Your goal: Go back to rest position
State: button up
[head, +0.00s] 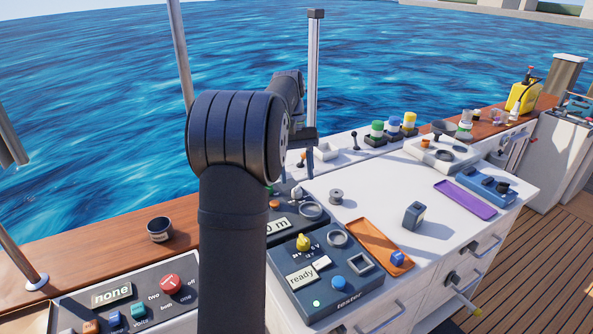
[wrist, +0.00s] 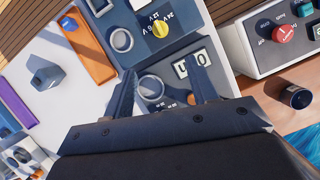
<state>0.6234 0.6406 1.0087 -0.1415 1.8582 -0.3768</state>
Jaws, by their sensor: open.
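My gripper (wrist: 163,88) is open and empty in the wrist view, its two fingers apart above the dark panels. Between and beyond the fingers lie a grey ring (wrist: 151,88) and a label plate (wrist: 196,64). In the head view my arm rises through the middle of the picture, and the gripper (head: 307,160) is partly hidden behind it, above the back left of the white worktop (head: 375,200).
The tester box (head: 318,290) has a yellow knob and a "ready" plate. An orange tray (head: 378,240) holds a blue piece. A blue-grey block (head: 413,215), a spool (head: 336,197) and a purple tray (head: 465,200) lie on the worktop. A dark cup (head: 160,229) stands left on the wooden ledge.

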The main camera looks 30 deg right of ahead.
aim_at(301, 237)
jog(key=shift+f, duration=0.15)
jog(key=x, duration=1.7)
jog(key=shift+s, duration=0.2)
jog(key=v, duration=1.7)
jog(key=x, duration=1.6)
jog(key=shift+s+f, duration=0.15)
jog(key=shift+f, duration=0.05)
jog(key=shift+s+a+f, duration=0.1)
jog(key=shift+f, duration=0.25)
jog(key=n+h, duration=0.1)
jog(key=n, duration=0.2)
jog(key=n+h, duration=0.1)
jog(key=n, duration=0.1)
jog(key=shift+a+n, duration=0.15)
jog(key=shift+n, duration=0.25)
jog(key=n+h, duration=0.1)
jog(key=n, duration=0.2)
jog(key=n+t+h, duration=0.1)
jog(key=n, duration=0.2)
jog(key=shift+a+r+h, duration=0.1)
jog(key=shift+a+h, duration=0.05)
jog(key=shift+h, duration=0.15)
jog(key=shift+a+r, duration=0.15)
jog(key=shift+r, duration=0.5)
